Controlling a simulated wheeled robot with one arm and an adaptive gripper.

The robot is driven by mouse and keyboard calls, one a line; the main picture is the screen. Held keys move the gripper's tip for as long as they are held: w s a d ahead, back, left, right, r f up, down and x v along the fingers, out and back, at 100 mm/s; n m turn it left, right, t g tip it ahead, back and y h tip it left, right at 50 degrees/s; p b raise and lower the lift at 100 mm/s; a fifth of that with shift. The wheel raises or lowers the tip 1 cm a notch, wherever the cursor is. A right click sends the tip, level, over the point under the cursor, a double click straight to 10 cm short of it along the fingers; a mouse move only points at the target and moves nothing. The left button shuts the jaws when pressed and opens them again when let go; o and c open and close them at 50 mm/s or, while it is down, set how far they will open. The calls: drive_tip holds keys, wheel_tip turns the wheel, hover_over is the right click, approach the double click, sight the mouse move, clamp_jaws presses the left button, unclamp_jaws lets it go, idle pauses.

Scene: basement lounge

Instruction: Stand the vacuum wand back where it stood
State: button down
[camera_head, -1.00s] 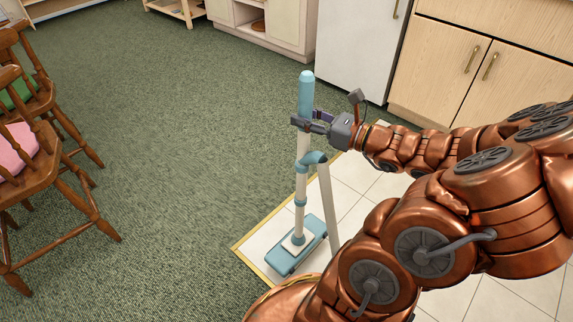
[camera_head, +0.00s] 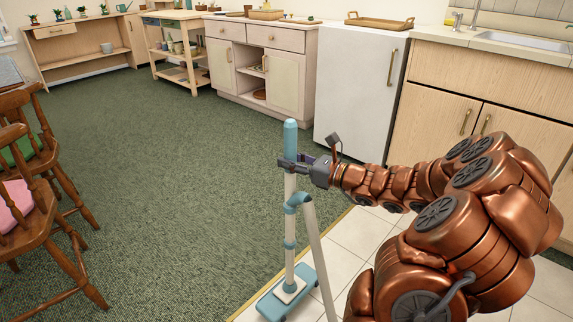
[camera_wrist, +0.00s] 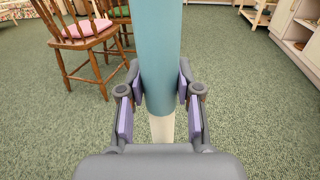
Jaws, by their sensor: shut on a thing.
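The vacuum wand (camera_head: 290,214) stands upright, with a teal grip at the top, a pale tube and a flat teal floor head (camera_head: 287,293) at the bottom. A pale hose curves down beside it. My gripper (camera_head: 283,163) is shut on the teal grip, just below its top. In the wrist view the grip (camera_wrist: 160,60) stands between the two padded fingers. The floor head is over the edge of the white tiles; I cannot tell whether it touches the floor.
Wooden chairs (camera_head: 38,205) with pink and green cushions stand at the left. Green carpet (camera_head: 170,190) lies open in the middle. White tiles (camera_head: 345,262) with a yellow edge lie at the right, before a white fridge (camera_head: 355,95) and wooden cabinets (camera_head: 440,105).

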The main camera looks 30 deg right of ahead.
drive_tip(key=w+d+f+b, duration=0.1)
drive_tip(key=w+f+b, duration=0.2)
drive_tip(key=w, duration=0.2)
drive_tip(key=shift+d+f, duration=0.35)
drive_tip(key=shift+f, duration=0.2)
idle(0.4)
drive_tip(key=c, duration=0.8)
unclamp_jaws()
drive_tip(key=shift+f, duration=0.1)
drive_tip(key=p+v, duration=0.2)
drive_tip(key=v, duration=0.4)
drive_tip(key=p+v, duration=0.2)
drive_tip(key=v, duration=0.4)
drive_tip(key=shift+r, duration=0.25)
